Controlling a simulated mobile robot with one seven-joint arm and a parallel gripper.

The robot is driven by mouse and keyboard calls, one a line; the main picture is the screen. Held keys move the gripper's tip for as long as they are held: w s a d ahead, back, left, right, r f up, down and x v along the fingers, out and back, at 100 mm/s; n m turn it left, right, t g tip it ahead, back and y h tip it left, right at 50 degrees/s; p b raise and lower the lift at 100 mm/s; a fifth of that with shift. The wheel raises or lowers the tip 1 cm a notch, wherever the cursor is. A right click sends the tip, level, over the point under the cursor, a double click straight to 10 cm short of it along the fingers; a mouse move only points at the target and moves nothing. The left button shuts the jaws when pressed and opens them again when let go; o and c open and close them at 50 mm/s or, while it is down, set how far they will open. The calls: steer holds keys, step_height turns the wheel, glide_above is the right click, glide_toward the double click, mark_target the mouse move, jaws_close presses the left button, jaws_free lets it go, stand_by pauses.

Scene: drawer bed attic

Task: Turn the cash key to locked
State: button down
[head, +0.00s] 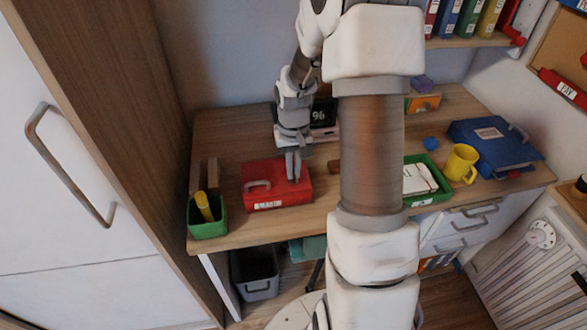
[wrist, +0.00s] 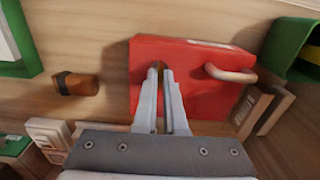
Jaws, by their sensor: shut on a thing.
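The red cash box (head: 258,172) lies on the desk, with a pale handle and a white label on its front. It also shows in the wrist view (wrist: 200,97). My gripper (head: 293,172) points down onto the right part of the box top. In the wrist view my gripper (wrist: 162,72) has its fingers close together on the cash key (wrist: 157,65), of which only a small brownish bit shows between the tips. The rest of the key is hidden by the fingers, so I cannot tell which way it is turned.
A green bin (head: 208,222) with a yellow thing in it stands left of the box. A green tray (head: 428,184), a yellow mug (head: 461,163) and a blue binder (head: 493,146) are at the right. A brown-black object (wrist: 76,84) lies beside the box.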

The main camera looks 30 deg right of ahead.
steer(key=shift+n, duration=0.3)
steer(key=n+p, duration=0.2)
steer(key=n, duration=0.2)
steer(key=shift+r, duration=0.1)
steer(key=n+p, duration=0.2)
steer(key=n, duration=0.2)
steer(key=shift+n, duration=0.3)
steer(key=n+p, duration=0.2)
steer(key=n, duration=0.2)
steer(key=shift+p, duration=0.3)
steer(key=shift+n+p, duration=1.1)
steer(key=shift+n, duration=1.1)
steer(key=c, duration=1)
jaws_free()
